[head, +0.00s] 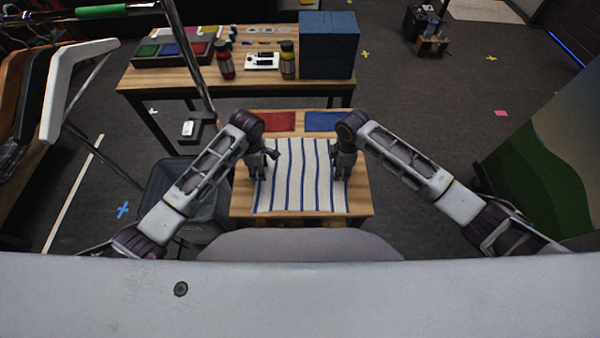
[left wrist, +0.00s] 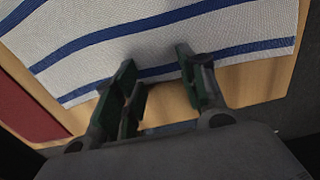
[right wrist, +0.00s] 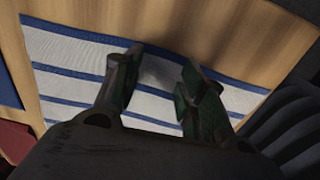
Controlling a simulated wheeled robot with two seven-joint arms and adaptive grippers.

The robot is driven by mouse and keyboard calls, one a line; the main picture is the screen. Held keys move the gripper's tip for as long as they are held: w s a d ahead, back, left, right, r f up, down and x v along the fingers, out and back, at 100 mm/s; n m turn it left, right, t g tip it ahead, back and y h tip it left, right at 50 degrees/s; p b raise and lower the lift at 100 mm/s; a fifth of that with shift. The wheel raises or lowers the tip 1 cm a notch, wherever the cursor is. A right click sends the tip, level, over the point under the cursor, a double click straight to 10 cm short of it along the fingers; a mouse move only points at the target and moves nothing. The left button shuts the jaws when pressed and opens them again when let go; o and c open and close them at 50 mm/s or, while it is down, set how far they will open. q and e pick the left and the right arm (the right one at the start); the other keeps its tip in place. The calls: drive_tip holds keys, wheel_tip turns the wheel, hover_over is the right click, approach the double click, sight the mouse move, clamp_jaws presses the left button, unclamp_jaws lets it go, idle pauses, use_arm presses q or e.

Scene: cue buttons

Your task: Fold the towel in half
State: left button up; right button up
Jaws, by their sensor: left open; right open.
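The towel (head: 298,178), white with blue stripes, lies spread flat on the small wooden table (head: 362,201). My left gripper (head: 262,176) is open at the towel's left edge; in the left wrist view its fingers (left wrist: 160,85) are parted over the towel's (left wrist: 150,45) blue edge stripe. My right gripper (head: 338,177) is open at the towel's right edge; in the right wrist view its fingers (right wrist: 155,80) are parted over the towel's (right wrist: 75,70) border. Neither gripper holds cloth. I cannot tell whether the fingertips touch it.
A red mat (head: 278,121) and a blue mat (head: 323,121) lie at the table's far end, beyond the towel. A larger table (head: 170,82) behind bears bottles, trays and a blue box (head: 329,45). A metal pole (head: 190,65) stands at left, near my left arm.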

use_arm(q)
drive_tip(key=shift+f, duration=0.15)
drive_tip(key=c, duration=0.9)
use_arm(e)
drive_tip(key=shift+f, duration=0.1)
drive_tip(key=c, duration=0.9)
use_arm(q)
drive_tip(key=shift+s, duration=0.1)
clamp_jaws()
use_arm(e)
drive_tip(key=shift+s, duration=0.1)
clamp_jaws()
use_arm(q)
drive_tip(key=shift+a, duration=0.1)
use_arm(e)
drive_tip(key=shift+d, duration=0.1)
